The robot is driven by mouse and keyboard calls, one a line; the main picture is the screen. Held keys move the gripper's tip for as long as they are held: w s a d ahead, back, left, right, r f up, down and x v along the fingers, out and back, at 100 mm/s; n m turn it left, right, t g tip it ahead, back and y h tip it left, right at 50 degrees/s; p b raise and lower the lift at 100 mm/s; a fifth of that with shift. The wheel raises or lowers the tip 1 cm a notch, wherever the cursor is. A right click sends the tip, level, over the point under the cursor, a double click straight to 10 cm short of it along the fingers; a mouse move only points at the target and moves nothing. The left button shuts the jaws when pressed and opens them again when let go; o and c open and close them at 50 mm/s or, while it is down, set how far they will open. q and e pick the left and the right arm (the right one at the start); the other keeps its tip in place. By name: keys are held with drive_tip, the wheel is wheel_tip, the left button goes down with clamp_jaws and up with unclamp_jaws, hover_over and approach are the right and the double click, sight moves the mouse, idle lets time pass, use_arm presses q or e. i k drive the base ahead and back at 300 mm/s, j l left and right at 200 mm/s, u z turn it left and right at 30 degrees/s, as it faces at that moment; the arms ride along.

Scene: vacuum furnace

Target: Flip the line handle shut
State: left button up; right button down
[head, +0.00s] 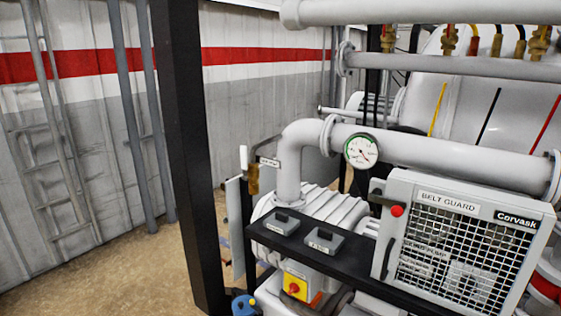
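A small brass valve (253,179) sits left of the grey pipe elbow, near the middle of the head view. A white upright handle (243,158) stands beside it, and a small label plate (268,161) is to its right. The label is too small to read, so I cannot be sure this is the line handle. An orange lever (316,300) also shows low down, beside a yellow box with a red knob (294,288). Neither of my grippers is in view.
A thick black post (188,150) stands left of the valve. A black rail (340,264) with two grey boxes crosses in front. The belt guard (455,245) fills the right; a gauge (361,151) is on the pipe. The floor (110,270) at left is clear.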

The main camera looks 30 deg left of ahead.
sight(243, 148)
drive_tip(key=u, duration=1.3)
